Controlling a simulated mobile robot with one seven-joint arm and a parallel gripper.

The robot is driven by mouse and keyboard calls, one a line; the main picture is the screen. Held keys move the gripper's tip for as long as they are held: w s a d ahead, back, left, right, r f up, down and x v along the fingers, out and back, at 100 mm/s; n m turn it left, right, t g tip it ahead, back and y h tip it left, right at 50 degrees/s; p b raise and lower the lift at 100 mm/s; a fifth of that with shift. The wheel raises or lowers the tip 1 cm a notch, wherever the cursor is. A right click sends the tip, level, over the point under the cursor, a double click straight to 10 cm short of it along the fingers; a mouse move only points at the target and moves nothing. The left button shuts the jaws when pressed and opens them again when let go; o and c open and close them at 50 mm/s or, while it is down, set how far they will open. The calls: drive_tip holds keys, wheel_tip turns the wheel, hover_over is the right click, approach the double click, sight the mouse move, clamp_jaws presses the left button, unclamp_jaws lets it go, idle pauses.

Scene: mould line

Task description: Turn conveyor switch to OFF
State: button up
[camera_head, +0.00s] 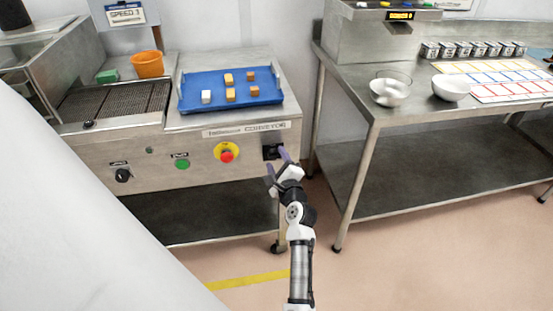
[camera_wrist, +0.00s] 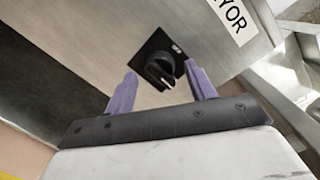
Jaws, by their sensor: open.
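The conveyor switch (camera_wrist: 160,70) is a black rotary knob on a black square plate, set in the steel front panel. In the head view the switch (camera_head: 272,151) sits at the panel's right end, under the CONVEYOR label (camera_head: 247,129), partly behind a fingertip. My gripper (camera_head: 279,169) is open and empty in front of it. In the wrist view the purple fingers of my gripper (camera_wrist: 160,95) stand on either side of the knob, apparently short of it.
Left along the panel are a red emergency button (camera_head: 227,155), a green button (camera_head: 182,164) and another black knob (camera_head: 123,175). A blue tray (camera_head: 215,106) with several small blocks lies above. A steel table (camera_head: 400,118) stands to the right.

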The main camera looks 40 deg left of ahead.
drive_tip(key=shift+w+a, duration=0.3)
drive_tip(key=shift+a, duration=0.05)
drive_tip(key=c, duration=1)
drive_tip(key=shift+o, duration=0.2)
